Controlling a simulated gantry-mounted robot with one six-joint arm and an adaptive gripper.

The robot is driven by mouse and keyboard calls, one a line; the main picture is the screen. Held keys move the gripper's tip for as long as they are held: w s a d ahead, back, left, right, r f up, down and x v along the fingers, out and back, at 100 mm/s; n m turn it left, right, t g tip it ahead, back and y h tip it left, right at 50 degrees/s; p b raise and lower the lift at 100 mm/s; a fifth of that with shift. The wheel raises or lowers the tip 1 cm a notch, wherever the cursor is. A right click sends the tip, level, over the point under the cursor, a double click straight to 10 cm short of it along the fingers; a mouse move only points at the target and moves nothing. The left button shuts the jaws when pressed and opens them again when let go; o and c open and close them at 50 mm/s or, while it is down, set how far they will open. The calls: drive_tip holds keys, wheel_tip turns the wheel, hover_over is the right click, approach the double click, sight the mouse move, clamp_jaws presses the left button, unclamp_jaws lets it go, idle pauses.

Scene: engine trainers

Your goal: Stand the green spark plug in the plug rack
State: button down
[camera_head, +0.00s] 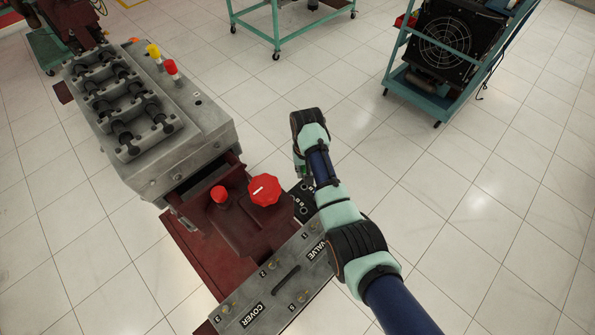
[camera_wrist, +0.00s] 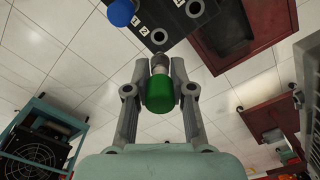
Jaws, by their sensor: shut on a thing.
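The green spark plug (camera_wrist: 160,94) is between the two fingers of my gripper (camera_wrist: 160,72), which is shut on it. Its green end faces the wrist camera and its grey metal end points toward the plug rack. The plug rack (camera_wrist: 175,22) is a black block with round holes and white numbers. A hole lies just past the plug's tip in the wrist view; I cannot tell whether the tip touches it. A blue plug (camera_wrist: 120,12) sits at the rack's edge. In the head view the rack (camera_head: 303,204) is partly hidden by my arm, and the plug is mostly hidden.
A yellow-topped plug (camera_head: 154,52) and a red-topped plug (camera_head: 171,68) stand on the grey engine head (camera_head: 190,140). Red knobs (camera_head: 264,189) stand left of the rack, and a labelled cover plate (camera_head: 283,282) lies in front.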

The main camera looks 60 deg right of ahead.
drive_tip(key=shift+s+f, duration=0.1)
wheel_tip(320, 180, down, 4)
drive_tip(key=b, duration=0.4)
drive_tip(key=shift+r+b, duration=0.25)
drive_tip(key=shift+b, duration=0.05)
drive_tip(key=shift+f, duration=0.8)
drive_tip(key=shift+f, duration=0.15)
drive_tip(key=shift+f, duration=0.35)
drive_tip(key=shift+f, duration=0.4)
idle(0.5)
drive_tip(key=c, duration=0.9)
unclamp_jaws()
